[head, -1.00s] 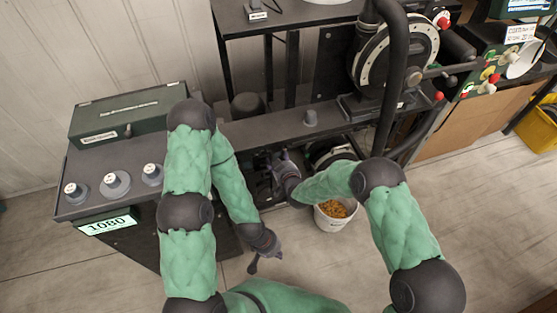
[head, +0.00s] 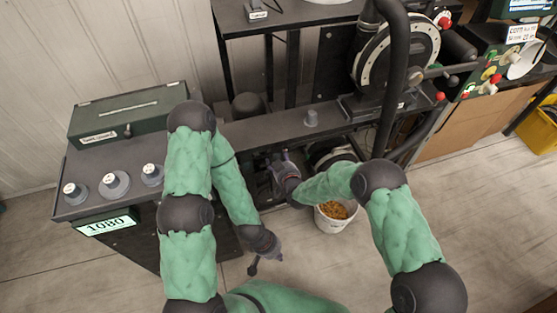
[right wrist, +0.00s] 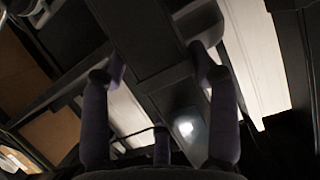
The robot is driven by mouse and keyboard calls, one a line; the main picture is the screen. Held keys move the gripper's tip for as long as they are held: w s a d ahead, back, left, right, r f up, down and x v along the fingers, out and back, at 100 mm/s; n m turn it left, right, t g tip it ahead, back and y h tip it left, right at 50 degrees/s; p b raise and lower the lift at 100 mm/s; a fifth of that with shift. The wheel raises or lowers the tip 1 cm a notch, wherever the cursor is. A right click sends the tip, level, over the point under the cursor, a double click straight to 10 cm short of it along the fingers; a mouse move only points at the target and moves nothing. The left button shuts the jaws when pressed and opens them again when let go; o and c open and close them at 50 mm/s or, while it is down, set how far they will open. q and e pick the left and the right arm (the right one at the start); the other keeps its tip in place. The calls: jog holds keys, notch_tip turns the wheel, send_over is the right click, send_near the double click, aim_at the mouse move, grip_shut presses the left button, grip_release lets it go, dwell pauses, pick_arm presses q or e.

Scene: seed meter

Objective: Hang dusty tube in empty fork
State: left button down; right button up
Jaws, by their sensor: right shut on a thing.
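My right gripper (head: 279,160) reaches in under the dark rail, among dark machine parts. In the right wrist view its purple-grey fingers (right wrist: 158,62) are on either side of a dark, long piece, and it is shut on a dark thing. I cannot tell whether that is the dusty tube. My left gripper (head: 265,262) hangs low and empty in front of the bench, its fingers apart. The empty fork cannot be made out in either view.
A white bucket of orange-brown grain (head: 335,215) stands on the floor beside my right forearm. A small grey cup (head: 311,118) sits on the dark rail (head: 265,133). A thick black hose (head: 393,80) runs down at the right. The bench with knobs (head: 115,184) is at left.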

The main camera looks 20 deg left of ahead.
jog(key=shift+f+b, duration=0.35)
jog(key=o, duration=1.8)
jog(key=shift+s+d, duration=0.1)
jog(key=shift+s, duration=0.05)
jog(key=v, duration=1.1)
jog(key=shift+s+d+r, duration=0.1)
jog(key=shift+s+d, duration=0.15)
